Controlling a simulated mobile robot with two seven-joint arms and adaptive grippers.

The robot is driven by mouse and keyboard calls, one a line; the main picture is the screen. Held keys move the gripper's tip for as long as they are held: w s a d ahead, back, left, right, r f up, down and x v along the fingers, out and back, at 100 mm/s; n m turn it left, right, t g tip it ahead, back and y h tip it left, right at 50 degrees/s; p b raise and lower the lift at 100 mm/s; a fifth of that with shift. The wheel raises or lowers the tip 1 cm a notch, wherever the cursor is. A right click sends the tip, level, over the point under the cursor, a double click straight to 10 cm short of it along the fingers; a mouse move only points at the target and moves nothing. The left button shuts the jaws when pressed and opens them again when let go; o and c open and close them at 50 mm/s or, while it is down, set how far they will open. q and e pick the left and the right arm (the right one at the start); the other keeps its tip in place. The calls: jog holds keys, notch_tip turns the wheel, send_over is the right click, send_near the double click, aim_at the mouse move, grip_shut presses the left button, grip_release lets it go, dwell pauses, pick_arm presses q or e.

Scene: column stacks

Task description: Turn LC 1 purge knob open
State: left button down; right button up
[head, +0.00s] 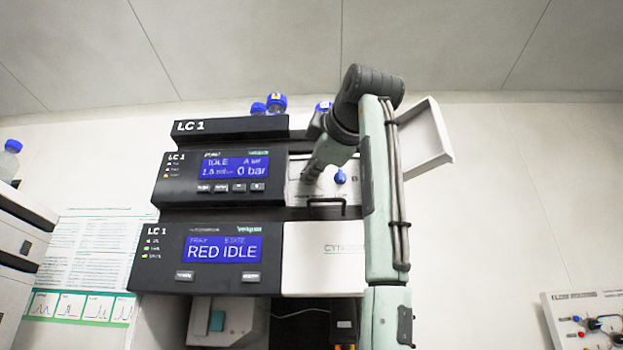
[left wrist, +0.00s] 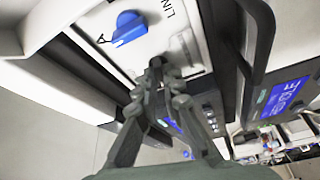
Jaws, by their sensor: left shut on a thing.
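The LC 1 stack (head: 222,222) stands in the middle of the head view, and its pump module display (head: 235,167) reads IDLE and 0 bar. My left gripper (head: 308,178) is at the pale front panel right of that display. In the left wrist view my left gripper (left wrist: 156,66) is shut, its tips at the panel on a small dark part that looks like the purge knob. The fingers mostly hide that knob, so its angle cannot be told. A separate blue knob (head: 340,177) sits beside the gripper; it also shows in the left wrist view (left wrist: 130,28). My right gripper is not in view.
A dark handle (head: 327,200) juts out just below the gripper. An open pale panel (head: 427,138) sticks out on the right of the stack, behind my arm. Blue-capped bottles (head: 276,103) stand on top. Another module (head: 582,322) is at lower right.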

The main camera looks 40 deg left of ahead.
pick_arm(q)
jog(key=shift+n, duration=0.6)
jog(key=shift+g, duration=0.3)
jog(key=c, duration=1.7)
grip_release()
jog(key=v, duration=1.2)
jog(key=shift+s+r, duration=0.15)
